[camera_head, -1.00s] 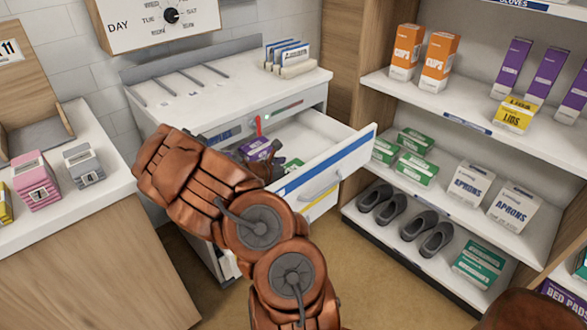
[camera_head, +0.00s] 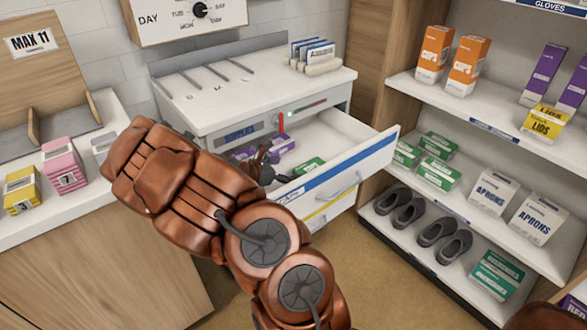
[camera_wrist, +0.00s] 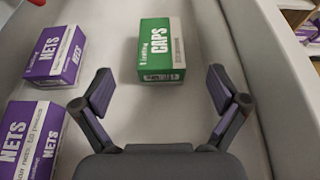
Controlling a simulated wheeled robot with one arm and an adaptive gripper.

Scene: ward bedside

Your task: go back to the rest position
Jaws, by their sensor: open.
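My gripper (camera_wrist: 160,88) is open and empty, with its two purple-padded fingers spread wide in the wrist view. It points down into the open drawer (camera_wrist: 243,65). A green CAPS box (camera_wrist: 160,50) lies on the drawer floor ahead of and between the fingertips, apart from them. Two purple NETS boxes, one farther (camera_wrist: 56,52) and one nearer (camera_wrist: 30,140), lie to the left. In the head view, my gripper (camera_head: 266,168) is partly hidden behind my arm, at the drawer (camera_head: 345,163). The green box (camera_head: 308,166) shows to its right.
The drawer juts from a white cabinet (camera_head: 255,80) with card holders on top. A shelf unit (camera_head: 480,130) with boxes and grey shoes stands close on the right. A counter (camera_head: 60,220) with pink and yellow boxes is at left. Brown floor shows between.

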